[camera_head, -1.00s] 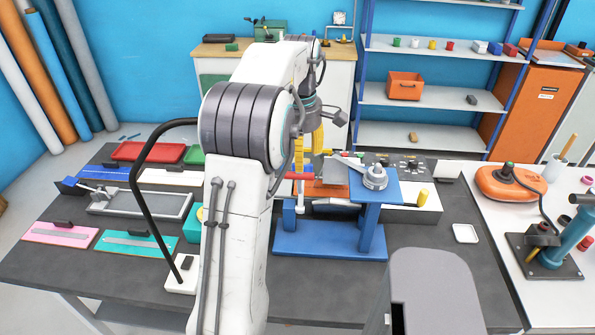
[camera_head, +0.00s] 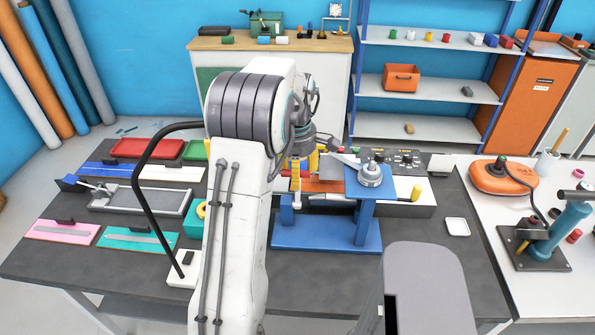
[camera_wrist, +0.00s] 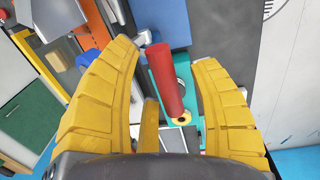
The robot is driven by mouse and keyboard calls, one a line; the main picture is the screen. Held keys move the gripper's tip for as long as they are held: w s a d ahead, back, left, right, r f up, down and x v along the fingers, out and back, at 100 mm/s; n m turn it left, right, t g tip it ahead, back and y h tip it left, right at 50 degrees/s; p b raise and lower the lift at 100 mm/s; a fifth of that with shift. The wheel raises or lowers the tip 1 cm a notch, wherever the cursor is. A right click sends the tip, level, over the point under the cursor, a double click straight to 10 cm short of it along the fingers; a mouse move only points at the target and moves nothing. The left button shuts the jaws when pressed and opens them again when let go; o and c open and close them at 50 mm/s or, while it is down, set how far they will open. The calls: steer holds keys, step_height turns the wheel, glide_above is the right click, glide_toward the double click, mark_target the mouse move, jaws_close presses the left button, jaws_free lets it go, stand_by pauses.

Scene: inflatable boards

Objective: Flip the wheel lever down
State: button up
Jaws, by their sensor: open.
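A blue press-like stand (camera_head: 325,236) stands on the dark table, with a grey round metal hub and arm (camera_head: 369,176) on top. In the wrist view a red cylindrical handle (camera_wrist: 165,78) lies between the two yellow fingers of my gripper (camera_wrist: 172,95). I take it for the lever's grip, but its link to the wheel is hidden. My gripper also shows in the head view (camera_head: 304,172), low at the stand's left side. Its fingers are apart, with a gap visible on both sides of the red handle. My arm hides part of the stand's left side.
Pink (camera_head: 62,232) and teal (camera_head: 138,239) boards lie at the left. An orange device (camera_head: 502,181) and a teal tool (camera_head: 568,228) stand on the right table.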

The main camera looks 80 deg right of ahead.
steer(key=shift+c, duration=0.3)
jaws_close()
stand_by(0.3)
steer(key=shift+d, duration=0.1)
